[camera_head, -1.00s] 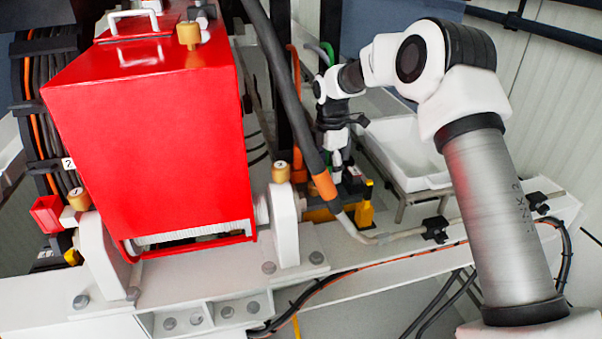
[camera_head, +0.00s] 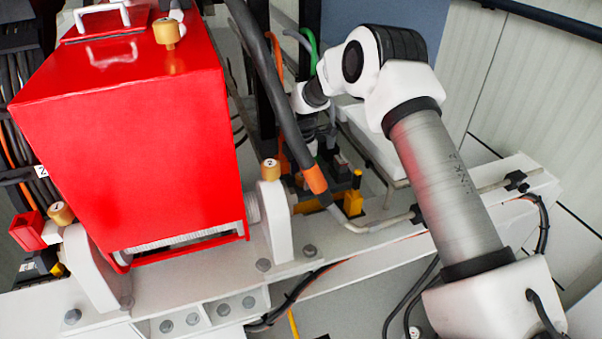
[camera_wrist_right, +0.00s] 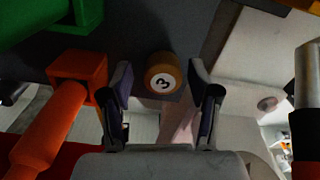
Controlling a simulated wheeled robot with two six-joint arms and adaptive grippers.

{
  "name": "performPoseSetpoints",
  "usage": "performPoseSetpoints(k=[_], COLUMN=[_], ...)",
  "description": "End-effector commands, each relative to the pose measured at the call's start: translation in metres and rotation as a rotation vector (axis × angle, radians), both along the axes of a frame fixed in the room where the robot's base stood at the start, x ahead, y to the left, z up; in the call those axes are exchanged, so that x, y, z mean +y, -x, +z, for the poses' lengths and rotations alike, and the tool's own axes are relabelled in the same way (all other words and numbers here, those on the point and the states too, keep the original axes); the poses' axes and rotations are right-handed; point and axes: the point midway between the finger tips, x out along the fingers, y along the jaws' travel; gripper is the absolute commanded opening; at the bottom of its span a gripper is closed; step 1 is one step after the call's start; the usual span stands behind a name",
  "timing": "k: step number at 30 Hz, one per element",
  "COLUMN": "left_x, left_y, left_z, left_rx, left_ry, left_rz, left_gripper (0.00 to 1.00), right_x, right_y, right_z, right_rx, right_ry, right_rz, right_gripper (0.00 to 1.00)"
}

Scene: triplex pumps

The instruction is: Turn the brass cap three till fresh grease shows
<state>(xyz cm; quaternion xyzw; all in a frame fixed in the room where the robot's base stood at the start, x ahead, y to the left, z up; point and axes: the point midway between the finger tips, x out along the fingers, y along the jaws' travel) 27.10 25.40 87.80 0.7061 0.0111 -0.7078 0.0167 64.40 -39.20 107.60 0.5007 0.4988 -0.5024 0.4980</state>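The brass cap three (camera_wrist_right: 163,72), a round cap with a white disc marked 3, shows in the right wrist view between my right gripper's fingers. My right gripper (camera_wrist_right: 160,80) is open, one finger on each side of the cap. I see a gap at each side, and cannot tell how deep the cap sits between the fingers. No fresh grease is visible at it. In the head view the right wrist (camera_head: 310,97) reaches behind a dark hose, and the fingers and cap three are not clearly visible. My left gripper is in no view.
The red box (camera_head: 125,130) fills the left, with a brass cap (camera_head: 166,32) on top. Cap 1 (camera_head: 61,213) and cap 2 (camera_head: 269,169) sit on white supports. The hose with an orange end (camera_head: 315,179) and a white tray (camera_head: 372,135) flank my right wrist.

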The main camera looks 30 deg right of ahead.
Motion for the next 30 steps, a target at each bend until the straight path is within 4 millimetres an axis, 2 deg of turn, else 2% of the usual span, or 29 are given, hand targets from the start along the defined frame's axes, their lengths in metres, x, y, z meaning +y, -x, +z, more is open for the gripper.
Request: performPoseSetpoints(k=[1,4,17,23,30], left_x=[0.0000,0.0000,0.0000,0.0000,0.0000], left_y=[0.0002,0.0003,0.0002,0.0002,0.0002], left_z=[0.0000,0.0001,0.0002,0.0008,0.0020], left_rx=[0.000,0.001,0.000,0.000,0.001], left_ry=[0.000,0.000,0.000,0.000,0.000], left_rz=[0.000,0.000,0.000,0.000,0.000], left_gripper=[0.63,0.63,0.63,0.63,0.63], right_x=[-0.0001,-0.0001,-0.0002,-0.0002,-0.0001], right_y=[0.0000,0.0001,0.0003,0.0000,0.0000], right_z=[0.0003,0.0004,0.0000,0.0000,0.0001], right_rx=[0.000,0.000,0.001,0.001,0.001], right_ry=[0.000,0.000,0.000,0.000,0.001], right_rz=[0.000,0.000,-0.038,-0.134,-0.328], right_gripper=[0.38,0.03,0.03,0.03,0.03])
